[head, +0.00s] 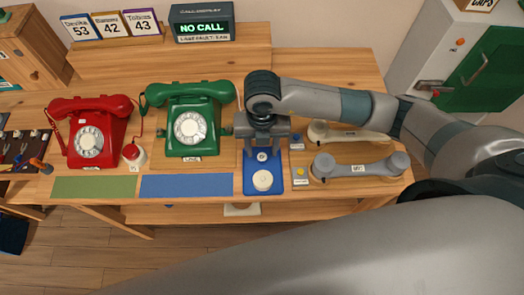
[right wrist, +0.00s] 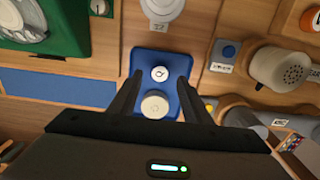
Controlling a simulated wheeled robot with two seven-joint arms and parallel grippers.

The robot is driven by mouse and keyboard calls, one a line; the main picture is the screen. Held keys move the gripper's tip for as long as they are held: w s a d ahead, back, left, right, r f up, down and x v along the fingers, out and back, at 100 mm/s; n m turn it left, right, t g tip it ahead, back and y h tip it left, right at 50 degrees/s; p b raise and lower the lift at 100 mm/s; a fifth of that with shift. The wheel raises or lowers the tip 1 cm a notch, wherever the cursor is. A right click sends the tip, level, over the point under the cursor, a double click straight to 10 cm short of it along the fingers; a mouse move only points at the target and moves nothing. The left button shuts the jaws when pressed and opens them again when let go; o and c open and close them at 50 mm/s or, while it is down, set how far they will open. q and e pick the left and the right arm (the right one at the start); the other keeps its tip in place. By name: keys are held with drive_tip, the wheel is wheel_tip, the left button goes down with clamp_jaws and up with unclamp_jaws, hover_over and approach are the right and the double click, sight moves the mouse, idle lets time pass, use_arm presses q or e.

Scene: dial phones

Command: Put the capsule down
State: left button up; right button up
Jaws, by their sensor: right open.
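A blue tray (head: 249,187) lies near the front of the desk; it also shows in the right wrist view (right wrist: 146,56). Two pale round pieces lie on it: a small white disc with a dark mark (head: 262,156) and a larger cream disc (head: 262,180). I cannot tell for certain which is the capsule. In the right wrist view the small disc (right wrist: 159,73) and the cream disc (right wrist: 155,105) lie between the fingers. My right gripper (right wrist: 159,85) is open over the tray, one finger towards each side, holding nothing. My left gripper is not in view.
A green dial phone (head: 190,125) and a red one (head: 90,138) stand left of the tray. A grey handset (head: 358,168) and a cream handset (head: 345,134) lie to the right. A blue mat (head: 187,185) and a green mat (head: 94,187) lie bare along the front edge.

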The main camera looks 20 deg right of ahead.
sight(262, 157)
wheel_tip(262, 157, up, 10)
drive_tip(key=b, duration=0.1)
drive_tip(key=shift+f+b, duration=0.25)
drive_tip(key=shift+b, duration=0.05)
idle(0.5)
